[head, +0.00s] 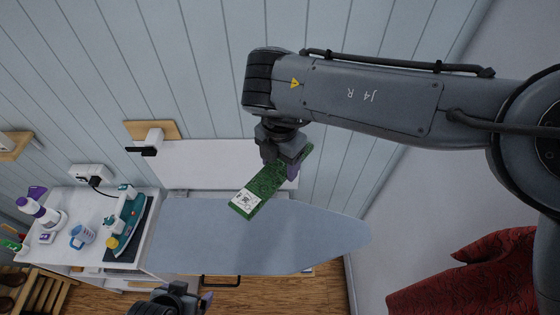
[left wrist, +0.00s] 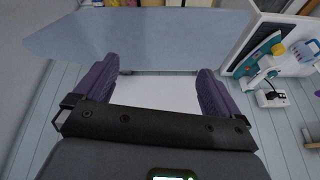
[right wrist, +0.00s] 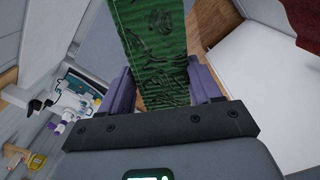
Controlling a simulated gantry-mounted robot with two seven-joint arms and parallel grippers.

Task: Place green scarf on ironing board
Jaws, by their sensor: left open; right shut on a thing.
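The green scarf (head: 262,193) is a stiff-looking folded strip with a dark pattern and a white label at its lower end. My right gripper (head: 286,167) is shut on its upper end; the scarf also shows between the fingers in the right wrist view (right wrist: 153,45). The scarf slants down to the left in front of the ironing board's back edge. The ironing board (head: 300,240) has a bare blue-grey top and also shows in the left wrist view (left wrist: 140,42). My left gripper (head: 197,300) is open and empty at the bottom of the head view, near the board's front edge.
A white counter left of the board holds a teal iron (head: 127,225) on a dark mat, a blue measuring cup (head: 82,236) and purple-capped bottles (head: 40,210). A wall bracket (head: 150,138) is behind. Red cloth (head: 470,275) is at right.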

